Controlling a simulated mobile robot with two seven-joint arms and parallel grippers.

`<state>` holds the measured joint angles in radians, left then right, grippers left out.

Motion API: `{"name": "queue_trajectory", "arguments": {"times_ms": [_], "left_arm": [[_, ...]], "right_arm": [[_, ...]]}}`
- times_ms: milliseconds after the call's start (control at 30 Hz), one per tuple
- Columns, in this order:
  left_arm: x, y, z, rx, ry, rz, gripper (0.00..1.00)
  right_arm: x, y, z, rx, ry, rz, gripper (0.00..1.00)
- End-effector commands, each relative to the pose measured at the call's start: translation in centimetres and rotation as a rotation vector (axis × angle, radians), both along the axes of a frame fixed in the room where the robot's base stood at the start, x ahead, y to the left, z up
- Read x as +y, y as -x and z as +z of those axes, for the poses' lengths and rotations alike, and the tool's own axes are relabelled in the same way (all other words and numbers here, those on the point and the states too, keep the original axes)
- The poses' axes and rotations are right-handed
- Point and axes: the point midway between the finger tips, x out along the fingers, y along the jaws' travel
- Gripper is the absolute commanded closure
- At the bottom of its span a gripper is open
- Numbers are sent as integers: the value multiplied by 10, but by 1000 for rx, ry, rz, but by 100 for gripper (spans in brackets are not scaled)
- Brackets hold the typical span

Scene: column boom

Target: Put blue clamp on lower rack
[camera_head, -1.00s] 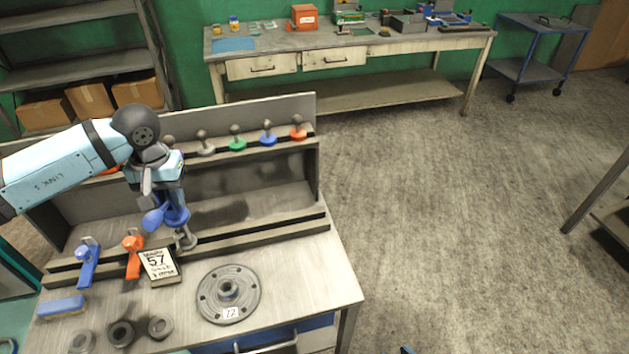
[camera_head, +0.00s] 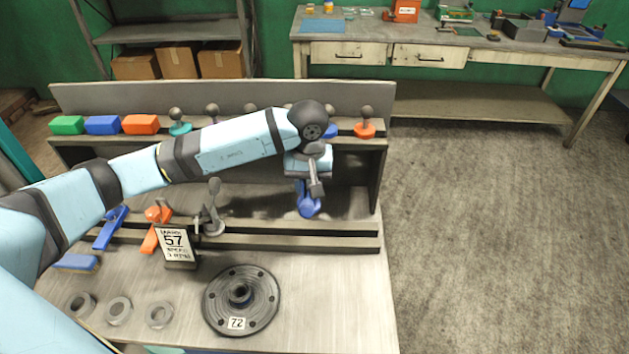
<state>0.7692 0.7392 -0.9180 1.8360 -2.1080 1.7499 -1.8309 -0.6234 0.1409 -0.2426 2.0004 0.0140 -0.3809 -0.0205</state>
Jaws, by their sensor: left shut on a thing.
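My left gripper (camera_head: 306,186) points down over the right part of the lower rack and is shut on a blue clamp (camera_head: 308,206). The clamp hangs just above or at the lower rack (camera_head: 345,239); I cannot tell whether it touches. On the rack's left part are a blue clamp (camera_head: 110,229), an orange clamp (camera_head: 151,239) and a grey clamp (camera_head: 214,212) standing upright. The rack between the grey clamp and the held clamp is bare. My right gripper is not in view.
The upper rack (camera_head: 376,143) holds coloured blocks (camera_head: 102,125) at left, a teal clamp (camera_head: 179,126) and an orange clamp (camera_head: 365,126). Floor is clear at right.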

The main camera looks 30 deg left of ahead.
Motion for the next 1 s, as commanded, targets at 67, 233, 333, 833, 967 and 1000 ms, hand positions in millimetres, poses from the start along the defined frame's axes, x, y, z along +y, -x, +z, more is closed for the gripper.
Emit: {"name": "queue_trajectory", "arguments": {"times_ms": [67, 233, 333, 833, 967, 1000], "left_arm": [[0, -1, -2, -4, 1, 1, 97], [-1, 0, -15, -1, 3, -1, 97], [-1, 0, -25, -1, 3, -2, 97], [-2, 0, -57, -3, 3, -5, 97], [-2, 0, -57, 0, 4, -5, 97], [-2, -1, -57, 2, 5, -5, 97]], "right_arm": [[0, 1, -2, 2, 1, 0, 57], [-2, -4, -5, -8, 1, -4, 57], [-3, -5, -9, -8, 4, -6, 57], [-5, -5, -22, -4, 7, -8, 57], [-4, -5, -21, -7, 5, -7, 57], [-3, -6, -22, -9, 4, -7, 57]]}}
